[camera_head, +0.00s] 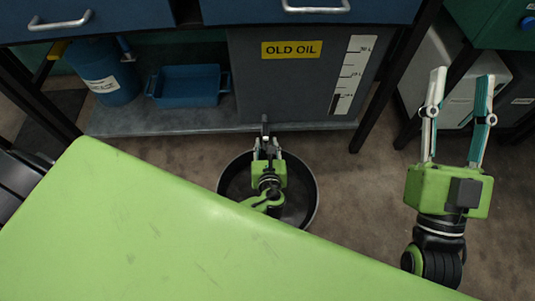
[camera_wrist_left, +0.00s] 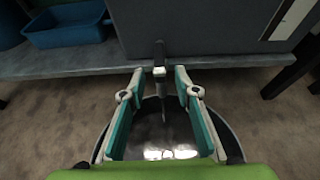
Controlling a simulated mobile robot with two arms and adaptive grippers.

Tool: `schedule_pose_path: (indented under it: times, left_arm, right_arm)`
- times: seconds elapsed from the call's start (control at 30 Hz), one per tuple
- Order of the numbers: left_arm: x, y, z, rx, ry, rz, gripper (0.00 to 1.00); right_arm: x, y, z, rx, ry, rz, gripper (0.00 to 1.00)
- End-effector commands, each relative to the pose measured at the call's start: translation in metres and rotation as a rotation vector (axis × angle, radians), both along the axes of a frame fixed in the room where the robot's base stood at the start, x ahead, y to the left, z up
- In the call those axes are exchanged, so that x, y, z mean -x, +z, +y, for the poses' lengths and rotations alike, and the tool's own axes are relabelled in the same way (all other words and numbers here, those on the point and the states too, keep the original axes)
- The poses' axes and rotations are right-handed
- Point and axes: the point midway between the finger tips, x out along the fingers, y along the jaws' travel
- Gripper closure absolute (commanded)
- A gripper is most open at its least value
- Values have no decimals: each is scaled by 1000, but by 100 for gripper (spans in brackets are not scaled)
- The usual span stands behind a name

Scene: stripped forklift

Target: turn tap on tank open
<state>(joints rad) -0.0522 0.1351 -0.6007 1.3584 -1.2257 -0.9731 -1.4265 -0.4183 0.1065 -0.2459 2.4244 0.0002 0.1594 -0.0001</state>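The grey tank (camera_head: 290,85) labelled OLD OIL stands on a low shelf. Its small dark tap (camera_head: 264,122) sticks out at the bottom front. The tap (camera_wrist_left: 160,60) also shows in the left wrist view, with an upright dark part and a pale end. A thin dark line runs down below it; I cannot tell whether it is spout or liquid. My left gripper (camera_head: 267,143) is just in front of the tap. Its fingers (camera_wrist_left: 153,80) are apart, one each side of the tap, with no clear contact. My right gripper (camera_head: 459,78) is open and empty at the right.
A round black pan (camera_head: 308,205) lies on the floor under my left gripper. A blue bin (camera_head: 188,88) and blue drum (camera_head: 104,75) stand left of the tank on the shelf (camera_head: 165,122). A green panel (camera_head: 150,230) fills the foreground. A dark table leg (camera_head: 375,105) stands right of the tank.

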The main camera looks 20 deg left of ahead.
Motion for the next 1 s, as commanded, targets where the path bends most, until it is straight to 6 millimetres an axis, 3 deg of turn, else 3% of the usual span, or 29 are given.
schedule_pose_path:
  times: [0.2, 0.4, 1.0]
  left_arm:
    - [38, 17, -19, 3, 1, 1, 71]
    - [54, 25, -27, 0, 0, 1, 71]
    - [56, 27, -29, 1, 0, 0, 71]
  right_arm:
    - [0, 0, 0, -1, 1, 1, 60]
    - [0, 0, 0, -1, 1, 1, 60]
    - [0, -1, 0, 0, 1, 2, 60]
